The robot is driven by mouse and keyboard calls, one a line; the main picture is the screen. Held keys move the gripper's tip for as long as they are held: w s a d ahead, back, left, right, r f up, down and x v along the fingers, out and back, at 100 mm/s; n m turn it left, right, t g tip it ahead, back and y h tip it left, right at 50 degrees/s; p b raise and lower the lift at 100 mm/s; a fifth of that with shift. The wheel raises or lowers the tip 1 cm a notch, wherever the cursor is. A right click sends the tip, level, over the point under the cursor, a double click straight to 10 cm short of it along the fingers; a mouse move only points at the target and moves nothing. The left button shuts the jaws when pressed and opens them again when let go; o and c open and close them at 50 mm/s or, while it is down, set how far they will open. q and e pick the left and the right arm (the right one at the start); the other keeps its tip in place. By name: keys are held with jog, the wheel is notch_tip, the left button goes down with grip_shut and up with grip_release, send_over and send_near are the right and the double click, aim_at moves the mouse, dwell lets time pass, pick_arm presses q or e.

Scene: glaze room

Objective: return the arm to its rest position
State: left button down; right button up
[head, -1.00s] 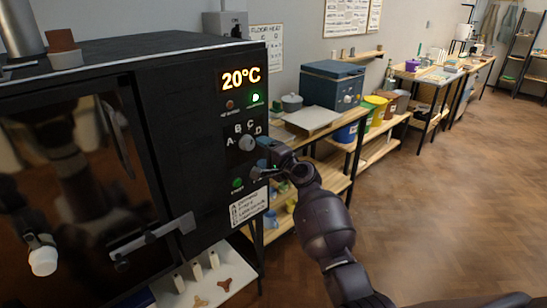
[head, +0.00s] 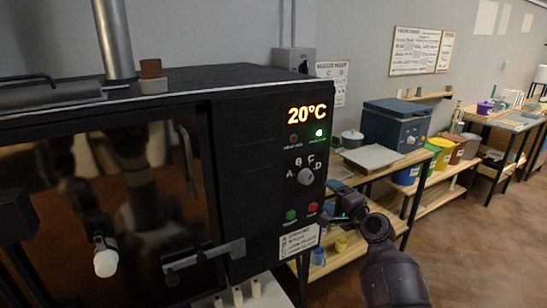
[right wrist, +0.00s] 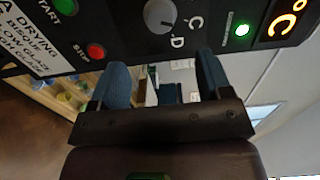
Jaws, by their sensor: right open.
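My right arm (head: 392,275) comes in from the lower right in the head view. Its gripper (head: 338,202) is beside the right edge of the black kiln's control panel, below the dial's height and apart from the dial. In the right wrist view the two blue-padded fingers (right wrist: 164,82) are spread with nothing held between them. The kiln (head: 240,150) shows 20°C and a lit green lamp (head: 319,133). Its grey dial (head: 306,176) sits among the letters A to D, above a green button (head: 291,215) and a red button (head: 312,208). My left gripper is not identifiable.
A wooden shelf bench (head: 350,245) stands close behind the right gripper, with a grey slab (head: 372,157) and a blue box-shaped device (head: 395,124) on top. A door latch (head: 205,258) sticks out at the kiln's front. Open floor (head: 470,240) lies to the right.

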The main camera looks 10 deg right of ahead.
jog(key=s+f+n+g+h, duration=0.1)
jog(key=s+f+n+h, duration=0.1)
jog(key=s+f+n, duration=0.3)
jog(key=s+f+n+g+h, duration=0.2)
jog(key=s+f+n, duration=0.3)
jog(key=s+f, duration=0.7)
jog(key=s+f+n+g+h, duration=0.2)
jog(key=s+f, duration=0.6)
jog(key=s, duration=1.3)
jog(key=d+n, duration=0.1)
jog(key=n, duration=0.1)
jog(key=shift+s+f+n, duration=0.25)
jog(key=shift+f+n, duration=0.1)
jog(key=shift+n, duration=0.05)
